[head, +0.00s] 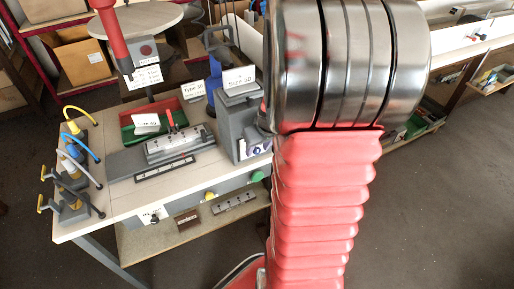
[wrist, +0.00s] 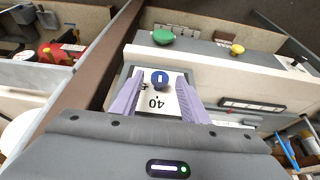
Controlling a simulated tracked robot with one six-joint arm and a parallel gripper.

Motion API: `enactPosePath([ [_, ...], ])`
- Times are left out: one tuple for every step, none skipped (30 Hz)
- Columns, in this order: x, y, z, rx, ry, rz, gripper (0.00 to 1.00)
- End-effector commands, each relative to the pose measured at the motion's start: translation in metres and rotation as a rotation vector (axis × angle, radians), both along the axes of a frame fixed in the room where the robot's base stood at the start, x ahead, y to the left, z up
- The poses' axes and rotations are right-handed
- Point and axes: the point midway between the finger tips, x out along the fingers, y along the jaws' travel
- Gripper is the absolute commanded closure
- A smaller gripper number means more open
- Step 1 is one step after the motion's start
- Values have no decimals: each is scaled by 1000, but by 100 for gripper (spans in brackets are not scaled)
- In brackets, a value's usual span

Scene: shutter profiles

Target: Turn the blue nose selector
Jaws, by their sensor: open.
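The blue selector knob (wrist: 160,78) shows in the wrist view, with a white pointer line on it, on a white plate (wrist: 155,101) marked with an upside-down 40. My gripper (wrist: 160,84) is open, with one pale purple finger on each side of the knob in the picture. I cannot tell whether the fingers touch it. In the head view, the knob and plate are small and partly hidden on the front of a grey housing (head: 237,113), left of my arm. My gripper is mostly hidden there.
A green knob (wrist: 163,37) and a yellow knob (wrist: 237,49) sit on the bench front. The bench (head: 128,203) also carries a grey fixture (head: 180,146), a green-and-red bin (head: 183,112) and coloured hoses (head: 80,148).

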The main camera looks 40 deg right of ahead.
Motion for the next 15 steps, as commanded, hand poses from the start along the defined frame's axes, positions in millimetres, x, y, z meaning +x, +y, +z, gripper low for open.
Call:
enactPosePath([
  [1,0,-3,0,1,0,59],
  [1,0,-3,0,1,0,59],
  [2,0,-4,0,1,0,59],
  [2,-1,-5,0,0,0,59],
  [2,-1,-5,-1,0,0,59],
  [2,-1,-5,-1,0,0,59],
  [2,-1,-5,-1,0,0,59],
  [2,-1,-5,-1,0,0,59],
  [2,-1,-5,-1,0,0,59],
  [2,-1,-5,-1,0,0,59],
  [2,-1,-5,-1,0,0,59],
  [2,-1,-5,-1,0,-1,59],
  [2,-1,-5,-1,0,-1,61],
  [2,-1,-5,-1,0,-1,63],
  [2,-1,-5,-1,0,-1,66],
])
